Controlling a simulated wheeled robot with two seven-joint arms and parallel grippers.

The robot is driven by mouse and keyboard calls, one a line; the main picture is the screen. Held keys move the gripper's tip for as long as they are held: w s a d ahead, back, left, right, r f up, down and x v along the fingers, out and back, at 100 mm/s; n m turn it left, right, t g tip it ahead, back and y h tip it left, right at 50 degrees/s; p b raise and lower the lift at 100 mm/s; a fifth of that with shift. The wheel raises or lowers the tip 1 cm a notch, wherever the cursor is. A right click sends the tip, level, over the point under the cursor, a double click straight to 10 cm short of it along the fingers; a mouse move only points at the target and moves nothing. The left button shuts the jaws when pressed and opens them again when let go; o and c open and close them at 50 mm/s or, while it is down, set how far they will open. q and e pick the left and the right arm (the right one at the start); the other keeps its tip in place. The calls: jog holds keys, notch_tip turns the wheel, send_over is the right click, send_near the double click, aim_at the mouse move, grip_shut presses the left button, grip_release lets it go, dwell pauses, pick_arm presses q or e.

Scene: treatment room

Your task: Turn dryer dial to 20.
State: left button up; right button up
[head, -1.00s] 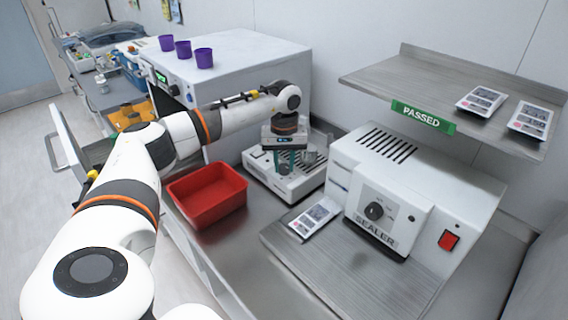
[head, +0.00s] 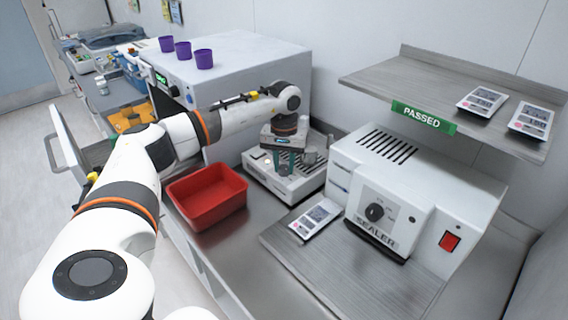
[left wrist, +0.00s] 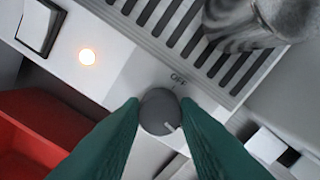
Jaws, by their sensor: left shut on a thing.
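The dryer is a low white unit (head: 262,176) with a slotted top, standing on the counter right of the red bin. In the left wrist view its round dark grey dial (left wrist: 159,112) sits between the green fingers of my left gripper (left wrist: 160,118), which is shut on it. A pale pointer mark on the dial points to the lower right. The word OFF is printed just above the dial; no other dial numbers are readable. My left gripper (head: 285,168) also shows in the head view, pointing down. My right gripper is not in view.

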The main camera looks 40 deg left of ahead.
aim_at(284, 167)
pick_arm(q)
jog(key=o, duration=1)
jog(key=shift+r, duration=0.15)
notch_tip(284, 167, up, 12)
jog(key=shift+f+b, duration=0.1)
jog(key=shift+b, duration=0.75)
